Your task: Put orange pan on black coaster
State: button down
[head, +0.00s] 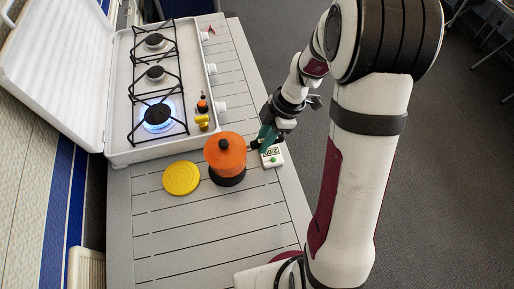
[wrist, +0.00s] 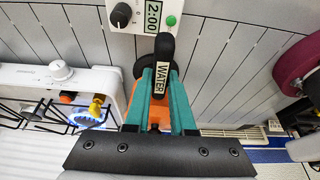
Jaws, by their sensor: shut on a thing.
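The orange pan (head: 226,158), a pot with a lid and a black knob, is upright over the black coaster (head: 228,179). The coaster shows as a dark disc under the pan's lower edge; I cannot tell whether the pan touches it. My gripper (head: 264,138) is at the pan's right side, its teal fingers shut on the pan's black handle. In the wrist view my gripper (wrist: 163,85) has the handle (wrist: 164,50), marked WATER, between its fingers. Most of the pan's orange body (wrist: 158,115) is hidden there by the fingers and handle.
A yellow coaster (head: 181,178) lies just left of the pan. A white timer (head: 272,157) lies right of it, under my gripper. The white stove (head: 119,146) stands behind, its front burner (head: 157,116) lit blue. The table's (head: 200,245) near part is clear.

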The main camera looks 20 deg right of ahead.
jog(key=x, duration=0.2)
jog(key=d+x, duration=0.1)
jog(key=x, duration=0.1)
jog(key=shift+w+a+f, duration=0.15)
jog(key=shift+w+f, duration=0.05)
jog(key=shift+f, duration=0.2)
jog(key=c, duration=0.8)
grip_release()
jog(key=shift+o, duration=0.2)
jog(key=shift+r, duration=0.1)
jog(key=v, duration=1.2)
jog(key=shift+s+a, duration=0.1)
jog(key=shift+a, duration=0.05)
jog(key=s+a+r+m, duration=0.2)
jog(key=s+m, duration=0.5)
jog(key=m, duration=0.1)
jog(key=s+a+r+m+h, duration=0.1)
jog(key=s+a+m, duration=0.2)
jog(key=s+m, duration=0.4)
jog(key=s+a+r+m+h, duration=0.1)
jog(key=s+a+r+m, duration=0.1)
jog(key=s+m, duration=0.5)
jog(key=shift+a+r+m, duration=0.3)
jog(key=shift+a+m, duration=0.3)
jog(key=shift+m, duration=0.2)
jog(key=shift+s, duration=0.1)
